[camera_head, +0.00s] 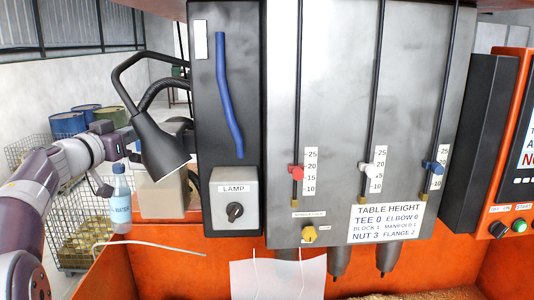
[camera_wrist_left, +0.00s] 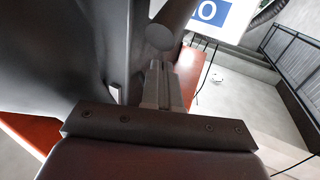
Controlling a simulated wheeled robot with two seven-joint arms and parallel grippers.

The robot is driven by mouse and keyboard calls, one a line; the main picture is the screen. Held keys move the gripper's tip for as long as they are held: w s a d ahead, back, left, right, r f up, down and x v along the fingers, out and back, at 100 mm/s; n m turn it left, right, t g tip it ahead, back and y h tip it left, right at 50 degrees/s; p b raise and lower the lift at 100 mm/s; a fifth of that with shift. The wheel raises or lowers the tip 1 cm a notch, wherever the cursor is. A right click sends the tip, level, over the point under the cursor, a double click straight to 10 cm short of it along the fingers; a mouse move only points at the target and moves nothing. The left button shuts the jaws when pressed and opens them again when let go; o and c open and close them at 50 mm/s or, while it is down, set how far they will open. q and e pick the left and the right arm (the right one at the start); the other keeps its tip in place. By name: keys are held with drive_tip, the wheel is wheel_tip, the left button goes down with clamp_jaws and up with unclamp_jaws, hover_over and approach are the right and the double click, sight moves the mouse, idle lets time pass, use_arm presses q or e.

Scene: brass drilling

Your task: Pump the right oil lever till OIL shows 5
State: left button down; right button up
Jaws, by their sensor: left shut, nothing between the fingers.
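My left gripper (camera_wrist_left: 163,86) is shut and empty in the left wrist view. Its fingertips are close below the blunt end of a dark round bar (camera_wrist_left: 165,30); I cannot tell whether they touch, or whether this bar is the right oil lever. Behind it a blue and white sign (camera_wrist_left: 207,12) shows a "0" or "O"; the rest is cut off. In the head view my left arm (camera_head: 42,185) reaches in from the left and its gripper end is hidden near the lamp. No oil lever or OIL reading can be made out there. My right gripper is not in view.
A black lamp (camera_head: 160,150) stands beside my left wrist. A water bottle (camera_head: 121,203) and a cardboard box (camera_head: 163,195) are just below it. The grey drill machine (camera_head: 340,60) with red, white and blue sliders fills the middle. An orange control panel (camera_head: 510,190) is at right.

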use_arm(q)
drive_tip(key=s+b, duration=0.2)
drive_tip(key=s, duration=0.6)
drive_tip(key=shift+d, duration=0.25)
drive_tip(key=shift+w+r, duration=0.1)
